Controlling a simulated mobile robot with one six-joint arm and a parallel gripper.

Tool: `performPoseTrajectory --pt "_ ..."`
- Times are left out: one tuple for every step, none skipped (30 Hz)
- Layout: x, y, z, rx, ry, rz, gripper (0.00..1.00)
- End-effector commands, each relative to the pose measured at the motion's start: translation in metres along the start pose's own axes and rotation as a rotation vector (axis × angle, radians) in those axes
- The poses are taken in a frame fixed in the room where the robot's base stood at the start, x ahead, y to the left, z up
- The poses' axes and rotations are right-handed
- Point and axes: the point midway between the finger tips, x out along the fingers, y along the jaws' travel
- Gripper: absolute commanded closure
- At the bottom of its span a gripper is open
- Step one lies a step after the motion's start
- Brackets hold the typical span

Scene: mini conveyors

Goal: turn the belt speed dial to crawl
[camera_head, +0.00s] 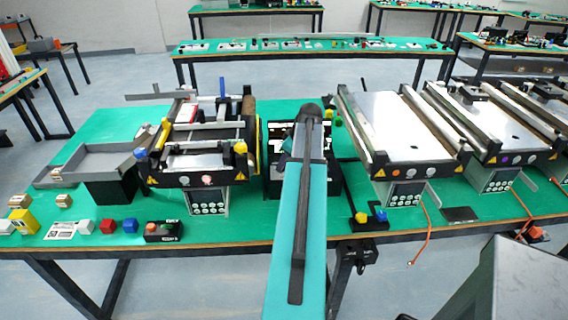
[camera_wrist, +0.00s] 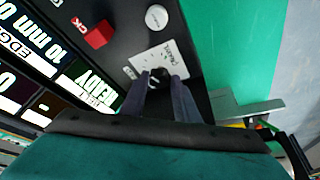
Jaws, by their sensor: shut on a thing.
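The belt speed dial (camera_wrist: 157,73) is a small black knob with a light mark, on a white label plate (camera_wrist: 168,55) on a dark control panel. The plate's lettering appears rotated and is only partly readable. My gripper (camera_wrist: 160,78) has its two dark fingers on either side of the knob and is shut on it. The exact dial setting is too small to tell. In the head view my arm covers the gripper and the dial; only part of the dark panel (camera_head: 275,180) shows beside it.
In the wrist view, a red button (camera_wrist: 99,35) and a round white knob (camera_wrist: 156,17) sit near the dial, with lit displays (camera_wrist: 95,92) at left. In the head view, mini conveyors (camera_head: 400,125) stand right of my arm, and a grey tray (camera_head: 100,160) lies at left.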

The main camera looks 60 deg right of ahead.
Motion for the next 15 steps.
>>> performPoseTrajectory --pt "0.0004 -0.0012 0.0002 0.008 0.000 0.002 0.94" --pt "0.0005 -0.0013 0.0002 0.014 -0.001 0.004 0.94" --pt "0.0006 -0.0015 0.0003 0.024 -0.001 0.009 0.94" --pt "0.0007 -0.0017 0.0004 0.033 -0.001 0.013 0.94" --pt "0.0008 -0.0019 0.0005 0.042 -0.001 0.017 0.94" --pt "0.0009 -0.0022 0.0006 0.058 -0.001 0.023 0.94" --pt "0.0010 -0.0026 0.0007 0.070 -0.001 0.028 0.94" --pt "0.0011 -0.0029 0.0007 0.083 -0.001 0.034 0.94" --pt "0.0013 -0.0033 0.0006 0.103 -0.001 0.042 0.94" --pt "0.0014 -0.0036 0.0005 0.120 -0.001 0.049 0.94" --pt "0.0015 -0.0039 0.0004 0.136 0.000 0.056 0.94" --pt "0.0016 -0.0045 0.0003 0.159 -0.001 0.066 0.94" --pt "0.0017 -0.0048 0.0003 0.179 -0.001 0.074 0.94" --pt "0.0017 -0.0051 0.0003 0.198 -0.001 0.082 0.94" --pt "0.0017 -0.0054 0.0000 0.225 -0.001 0.094 0.94"
